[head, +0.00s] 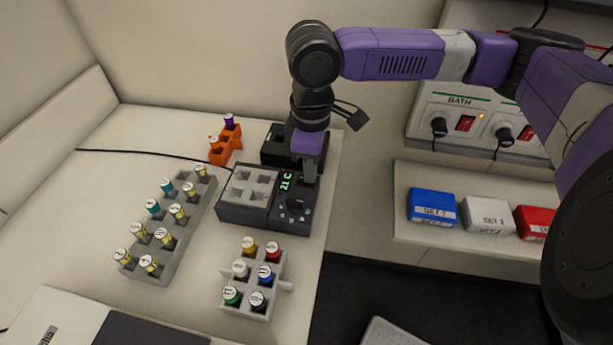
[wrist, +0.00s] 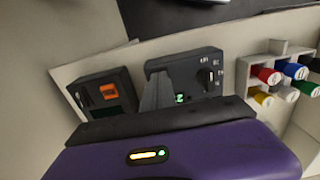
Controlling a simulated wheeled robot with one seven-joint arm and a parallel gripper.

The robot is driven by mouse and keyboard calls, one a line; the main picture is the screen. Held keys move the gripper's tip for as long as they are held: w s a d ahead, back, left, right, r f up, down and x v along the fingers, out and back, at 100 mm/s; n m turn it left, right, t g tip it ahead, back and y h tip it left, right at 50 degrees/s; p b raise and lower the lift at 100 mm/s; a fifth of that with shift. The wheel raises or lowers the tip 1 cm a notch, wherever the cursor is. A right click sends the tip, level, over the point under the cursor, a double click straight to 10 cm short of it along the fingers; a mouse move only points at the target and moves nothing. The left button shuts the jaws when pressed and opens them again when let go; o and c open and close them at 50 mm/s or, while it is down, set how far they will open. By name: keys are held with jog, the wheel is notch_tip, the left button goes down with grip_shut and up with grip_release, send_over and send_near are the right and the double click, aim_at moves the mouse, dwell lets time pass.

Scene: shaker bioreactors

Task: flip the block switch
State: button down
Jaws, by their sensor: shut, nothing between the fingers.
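The block unit (head: 243,212) is a dark box with a grey well block on its left and a control panel on its right. The panel has a lit green display (head: 286,180), and a black knob (wrist: 204,75) shows in the wrist view. An orange rocker switch (wrist: 108,91) sits on the separate black device (wrist: 92,80) beside it; I cannot tell a separate switch on the block unit. My gripper (head: 310,178) is shut and empty, pointing down over the panel. Its grey fingers (wrist: 157,92) hide part of the panel; contact cannot be told.
A grey rack (head: 170,240) of capped vials stands left, a smaller rack (head: 250,300) of coloured vials in front, and an orange rack (head: 226,148) behind. Blue, white and red boxes sit on a right shelf (head: 400,215) below the BATH panel (head: 450,110).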

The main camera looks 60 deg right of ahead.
notch_tip(320, 180, up, 7)
jog(key=p, duration=0.6)
jog(key=shift+p, duration=0.4)
dwell(0.4)
